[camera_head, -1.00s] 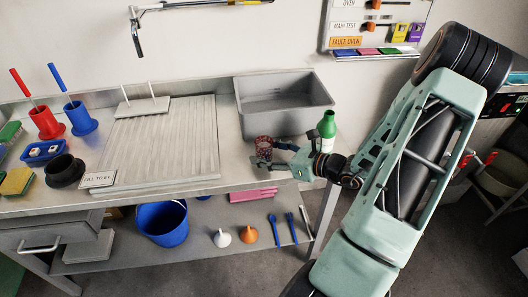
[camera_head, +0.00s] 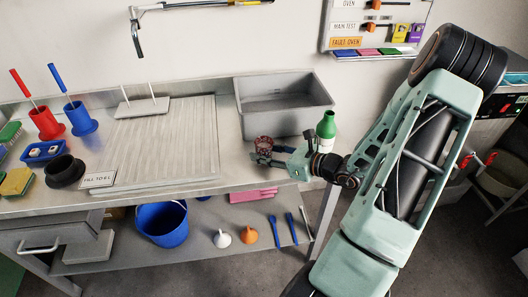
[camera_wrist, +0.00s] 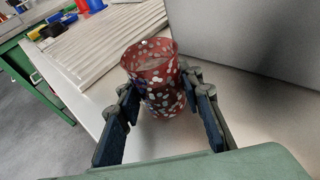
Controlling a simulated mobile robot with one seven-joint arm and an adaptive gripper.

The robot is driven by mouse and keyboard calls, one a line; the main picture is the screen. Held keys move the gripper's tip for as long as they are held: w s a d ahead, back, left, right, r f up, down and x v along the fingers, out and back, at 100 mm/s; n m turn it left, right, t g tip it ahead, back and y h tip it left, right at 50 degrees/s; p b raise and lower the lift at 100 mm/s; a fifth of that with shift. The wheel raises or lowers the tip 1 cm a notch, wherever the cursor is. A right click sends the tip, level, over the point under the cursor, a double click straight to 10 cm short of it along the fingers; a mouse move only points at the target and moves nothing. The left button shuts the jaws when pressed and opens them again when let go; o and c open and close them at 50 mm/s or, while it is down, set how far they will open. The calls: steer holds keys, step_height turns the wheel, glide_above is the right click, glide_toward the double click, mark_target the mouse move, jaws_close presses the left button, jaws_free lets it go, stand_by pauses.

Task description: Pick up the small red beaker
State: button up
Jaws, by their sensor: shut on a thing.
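The small red beaker (camera_wrist: 155,85) is dark red with pale speckles. In the wrist view it stands upright between my two fingers, its rim up and open. In the head view the beaker (camera_head: 264,143) is at the bench's right end, in front of the grey sink, partly hidden by my gripper. My gripper (camera_head: 268,156) reaches in from the right and is shut on the beaker. In the wrist view my gripper (camera_wrist: 160,108) has a dark finger on each side of it. Whether its base touches the bench is hard to tell.
A grey sink basin (camera_head: 240,105) is just behind the beaker, and a green bottle (camera_head: 326,128) stands right of it. A ribbed drainboard (camera_head: 160,140) lies to the left. Red (camera_head: 46,122) and blue (camera_head: 80,118) brush holders and a black round pot (camera_head: 64,171) are further left.

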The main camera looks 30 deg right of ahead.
mark_target(271, 145)
steer(key=shift+r, duration=0.1)
steer(key=shift+r+p, duration=0.3)
steer(key=shift+r, duration=1.05)
steer(key=shift+s+r, duration=0.1)
steer(key=shift+r, duration=0.25)
steer(key=s+a+r+p, duration=0.3)
steer(key=s+r+p, duration=0.1)
steer(key=s+r, duration=0.5)
steer(key=shift+s, duration=1.2)
steer(key=p, duration=0.2)
steer(key=shift+s+r+p, duration=0.2)
steer(key=shift+s+p, duration=0.05)
steer(key=shift+p, duration=0.1)
steer(key=shift+s+a+p, duration=0.35)
steer(key=shift+s+p, duration=0.25)
steer(key=shift+p, duration=1.5)
